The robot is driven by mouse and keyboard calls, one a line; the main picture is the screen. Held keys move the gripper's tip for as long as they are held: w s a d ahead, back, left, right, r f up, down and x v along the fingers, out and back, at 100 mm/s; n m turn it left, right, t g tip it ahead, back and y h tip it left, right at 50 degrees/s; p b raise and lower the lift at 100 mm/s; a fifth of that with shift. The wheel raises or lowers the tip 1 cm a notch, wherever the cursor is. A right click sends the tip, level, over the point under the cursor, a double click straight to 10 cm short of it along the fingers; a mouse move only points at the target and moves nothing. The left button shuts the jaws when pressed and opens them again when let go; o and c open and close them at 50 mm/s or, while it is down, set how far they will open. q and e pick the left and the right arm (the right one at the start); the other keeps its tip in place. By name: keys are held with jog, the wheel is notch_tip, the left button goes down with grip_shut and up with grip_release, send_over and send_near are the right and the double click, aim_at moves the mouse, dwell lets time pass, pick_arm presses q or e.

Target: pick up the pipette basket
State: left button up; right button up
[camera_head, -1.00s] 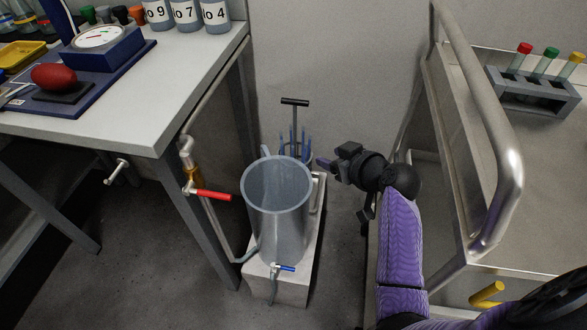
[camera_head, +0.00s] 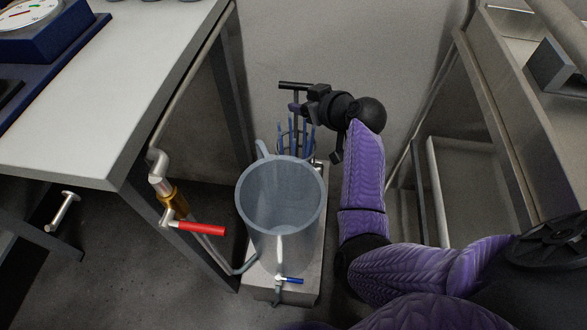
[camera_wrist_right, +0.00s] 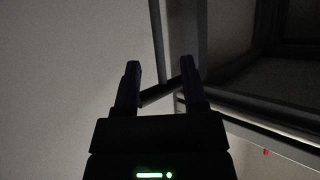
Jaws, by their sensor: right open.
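The pipette basket (camera_head: 295,148) stands behind the clear cylinder, with blue pipettes in it and a rod rising to a black T-handle (camera_head: 291,85). Its lower part is hidden by the cylinder. My right gripper (camera_head: 298,105) is open beside the upper rod, just below the crossbar in the head view. In the right wrist view, the open fingers (camera_wrist_right: 160,78) point ahead, and the dark handle bar (camera_wrist_right: 160,92) shows across the gap between them. I cannot tell whether the fingers touch it. My left gripper is not in view.
The large clear cylinder (camera_head: 280,200) stands on a pale block (camera_head: 262,284) in front of the basket. A tap with a red lever (camera_head: 201,229) and the table (camera_head: 90,110) are on the left. A metal cart (camera_head: 500,110) is on the right.

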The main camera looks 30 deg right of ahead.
jog(key=b+x, duration=0.1)
jog(key=x, duration=0.2)
jog(key=shift+s, duration=0.1)
grip_shut()
dwell(0.9)
